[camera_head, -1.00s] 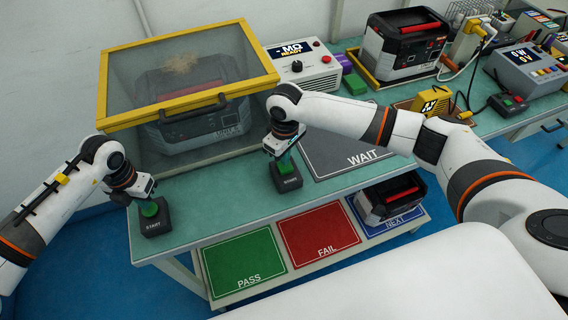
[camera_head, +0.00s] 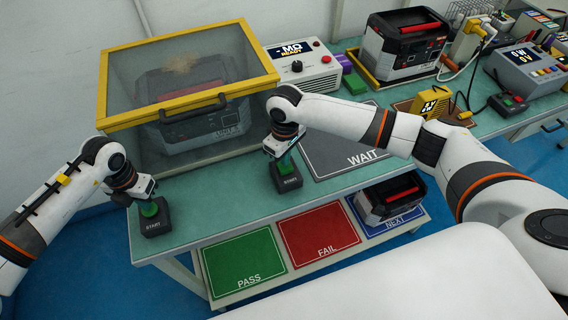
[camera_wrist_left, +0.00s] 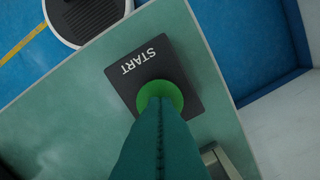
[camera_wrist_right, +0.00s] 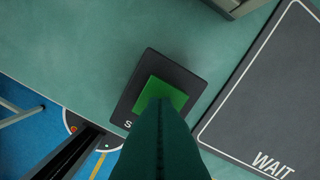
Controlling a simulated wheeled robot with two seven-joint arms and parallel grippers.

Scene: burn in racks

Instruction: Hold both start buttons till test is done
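The left start button (camera_head: 155,222) is a dark box with a round green cap, near the table's front left corner. My left gripper (camera_head: 149,199) is right above it; in the left wrist view its joined fingertips (camera_wrist_left: 160,105) cover part of the green cap (camera_wrist_left: 166,90). The right start button (camera_head: 287,181) has a square green cap. My right gripper (camera_head: 284,155) is above it; in the right wrist view its joined fingertips (camera_wrist_right: 160,105) overlap the cap (camera_wrist_right: 168,92). Contact and pressing depth are hidden. The tester (camera_head: 303,66) display reads "READY".
A clear yellow-framed cover (camera_head: 190,105) stands down over a power unit behind the buttons. The WAIT mat (camera_head: 340,145) lies right of the right button. PASS (camera_head: 243,262) and FAIL (camera_head: 318,232) mats lie on the lower shelf. Another unit (camera_head: 392,198) sits on the NEXT mat.

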